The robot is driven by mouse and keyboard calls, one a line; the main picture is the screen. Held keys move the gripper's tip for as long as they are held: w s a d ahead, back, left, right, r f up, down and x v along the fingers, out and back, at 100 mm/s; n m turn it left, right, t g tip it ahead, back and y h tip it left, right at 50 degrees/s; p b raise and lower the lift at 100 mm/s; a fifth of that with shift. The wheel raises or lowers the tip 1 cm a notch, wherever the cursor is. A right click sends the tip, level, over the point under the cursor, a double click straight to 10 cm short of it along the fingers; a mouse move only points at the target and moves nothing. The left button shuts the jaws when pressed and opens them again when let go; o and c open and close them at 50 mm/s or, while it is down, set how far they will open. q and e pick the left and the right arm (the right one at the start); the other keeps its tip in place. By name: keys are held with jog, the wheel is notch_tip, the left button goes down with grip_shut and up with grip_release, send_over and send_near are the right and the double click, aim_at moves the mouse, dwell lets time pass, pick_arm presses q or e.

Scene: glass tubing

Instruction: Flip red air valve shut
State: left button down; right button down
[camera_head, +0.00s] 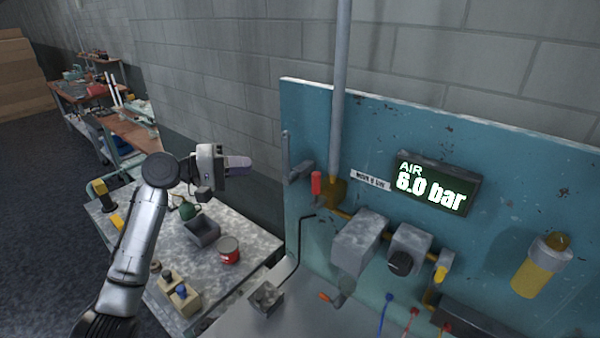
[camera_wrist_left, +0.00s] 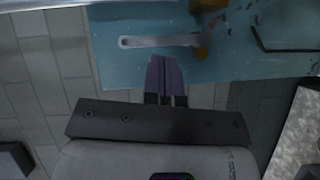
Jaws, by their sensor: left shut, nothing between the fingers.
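The red valve handle (camera_head: 316,184) stands upright beside a brass valve body (camera_head: 335,193) at the foot of a vertical grey pipe, on the blue panel. My left gripper (camera_head: 248,163) is left of the handle, apart from it, pointing toward the panel. Its purple-grey fingers are shut with nothing between them. In the left wrist view the fingertips (camera_wrist_left: 163,60) point at a flat grey bar (camera_wrist_left: 160,41) with a hole at one end. The red handle cannot be made out in the left wrist view. My right gripper is not in view.
A grey bracket with an upright bar (camera_head: 287,155) is at the panel's left edge, between gripper and handle. A display (camera_head: 432,184) reads "AIR 6.0 bar". Grey regulator boxes (camera_head: 358,242) are right of the valve. A side table (camera_head: 262,245) holds a red can and bins.

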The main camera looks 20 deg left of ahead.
pick_arm(q)
jog(key=s+d+p+x, duration=0.1)
jog(key=s+p+x, duration=0.1)
jog(key=x, duration=1)
jog(key=shift+w+d+f+p, duration=0.15)
jog(key=shift+d+f+p, duration=0.2)
jog(key=shift+d+p, duration=0.4)
jog(key=shift+a, duration=0.1)
